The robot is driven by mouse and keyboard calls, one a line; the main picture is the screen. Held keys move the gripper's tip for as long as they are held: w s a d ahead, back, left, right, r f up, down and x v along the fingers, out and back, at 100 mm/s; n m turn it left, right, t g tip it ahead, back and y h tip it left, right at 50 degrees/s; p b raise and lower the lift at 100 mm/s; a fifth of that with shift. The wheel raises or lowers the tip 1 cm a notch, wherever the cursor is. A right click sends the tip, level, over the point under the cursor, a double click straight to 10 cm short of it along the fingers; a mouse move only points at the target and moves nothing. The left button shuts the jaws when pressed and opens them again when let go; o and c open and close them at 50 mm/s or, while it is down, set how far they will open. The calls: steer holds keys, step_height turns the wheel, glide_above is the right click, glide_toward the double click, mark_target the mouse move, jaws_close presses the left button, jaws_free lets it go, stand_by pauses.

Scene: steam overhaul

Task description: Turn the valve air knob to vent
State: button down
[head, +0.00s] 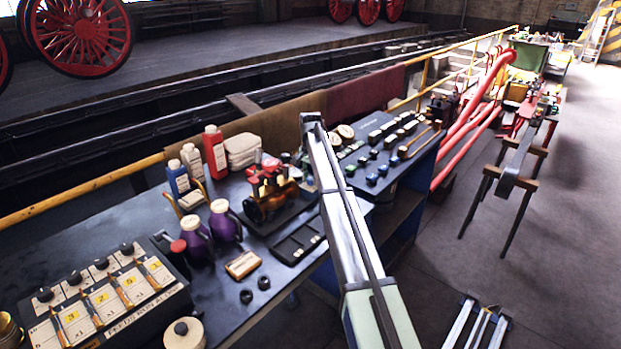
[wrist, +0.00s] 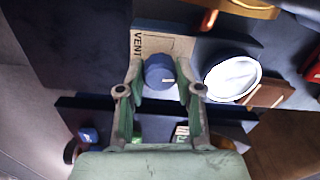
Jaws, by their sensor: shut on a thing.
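The valve air knob (wrist: 158,70) is a dark blue round knob in the wrist view. It stands on a tan label plate (wrist: 176,45) that reads VENT along its left side. A small pale mark shows on the knob's lower right. My gripper (wrist: 160,82) has its two green and grey fingers on either side of the knob and is shut on it. In the head view my arm crosses the bench, and I cannot make out the gripper or this knob there.
In the wrist view a white round dish-like thing (wrist: 233,78) lies close right of the fingers. In the head view the dark bench (head: 215,285) holds purple jugs (head: 222,222), a red bottle (head: 215,152) and a switch box (head: 105,300).

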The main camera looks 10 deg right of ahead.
mark_target(311, 178)
steer(key=n, duration=1)
steer(key=shift+d+n, duration=0.1)
steer(key=shift+n, duration=0.2)
stand_by(0.4)
steer(key=c, duration=0.8)
jaws_free()
steer(key=shift+o, duration=0.2)
step_height(311, 178, up, 12)
